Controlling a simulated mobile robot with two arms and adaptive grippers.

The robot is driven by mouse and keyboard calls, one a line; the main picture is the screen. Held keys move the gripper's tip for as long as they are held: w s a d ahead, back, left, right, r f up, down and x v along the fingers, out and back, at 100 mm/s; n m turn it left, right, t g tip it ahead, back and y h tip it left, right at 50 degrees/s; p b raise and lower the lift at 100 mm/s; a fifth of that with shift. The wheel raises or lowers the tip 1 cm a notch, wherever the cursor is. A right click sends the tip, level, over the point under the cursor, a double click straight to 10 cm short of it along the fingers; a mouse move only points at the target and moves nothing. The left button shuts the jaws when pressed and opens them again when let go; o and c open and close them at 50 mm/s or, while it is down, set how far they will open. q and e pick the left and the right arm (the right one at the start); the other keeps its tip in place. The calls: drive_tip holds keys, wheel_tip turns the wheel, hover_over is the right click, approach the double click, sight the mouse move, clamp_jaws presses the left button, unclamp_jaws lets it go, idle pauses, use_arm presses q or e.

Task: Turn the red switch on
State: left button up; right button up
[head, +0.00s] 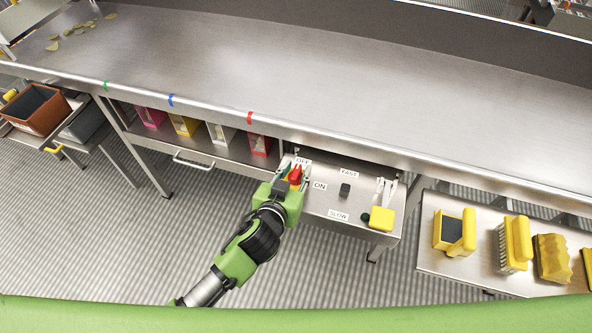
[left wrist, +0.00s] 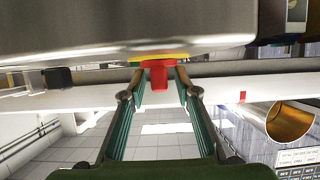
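The red switch (head: 295,175) sits on a metal control panel (head: 330,205) below the table edge, between an OFF label (head: 303,161) and an ON label (head: 320,185). Which label its handle points to is hard to tell. My left gripper (head: 293,173) is at the switch, with a finger on either side. In the left wrist view the switch (left wrist: 159,75) hangs in front of its yellow base (left wrist: 150,57), between the fingertips of my left gripper (left wrist: 160,80). The fingers are apart, with gaps beside the switch. My right gripper is not in view.
A black knob (head: 345,190) between FAST and SLOW labels and a yellow block (head: 381,219) are right of the switch. A long metal table (head: 330,90) overhangs the panel. Yellow brushes (head: 515,243) stand on a side table at right. Striped floor (head: 90,240) is clear at left.

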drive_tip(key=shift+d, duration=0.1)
use_arm(q)
clamp_jaws()
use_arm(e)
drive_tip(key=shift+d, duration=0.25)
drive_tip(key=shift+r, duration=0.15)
